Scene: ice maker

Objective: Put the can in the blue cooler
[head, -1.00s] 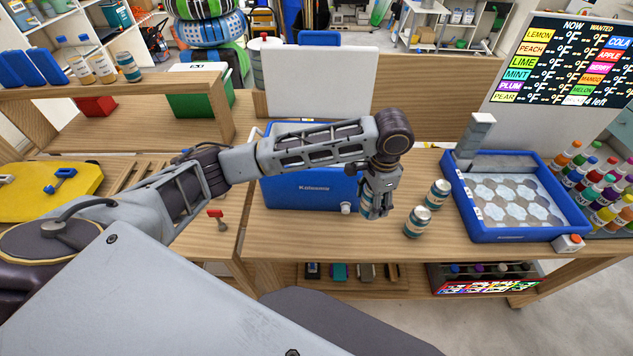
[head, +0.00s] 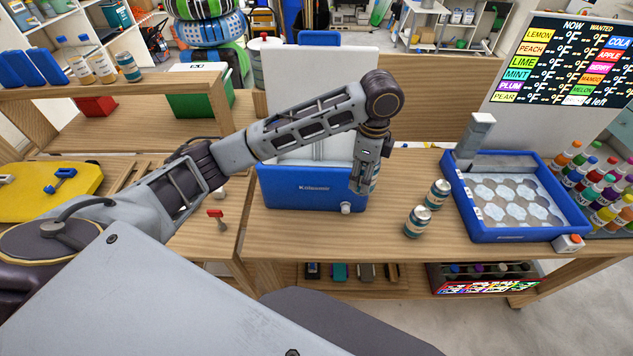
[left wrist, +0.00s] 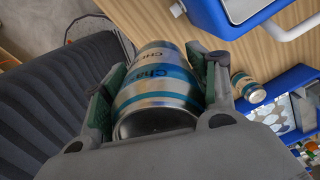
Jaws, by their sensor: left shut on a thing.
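The blue cooler (head: 300,190) stands on the table with its white-lined lid (head: 310,90) raised behind it. My left gripper (head: 364,184) is at the cooler's right front corner, in front of its wall in the head view. It is shut on a silver and teal can (left wrist: 156,85), which fills the space between the fingers in the left wrist view. In the head view the can is mostly hidden by the fingers. Two similar cans, a rear one (head: 438,194) and a front one (head: 417,221), stand upright on the table to the right. My right gripper is not in view.
A blue tray (head: 515,236) with a hexagon-patterned floor sits at the right, beside several coloured bottles (head: 600,185). A white spigot (head: 346,207) sticks out of the cooler's front. A yellow board (head: 60,185) lies at the left. The table front is clear.

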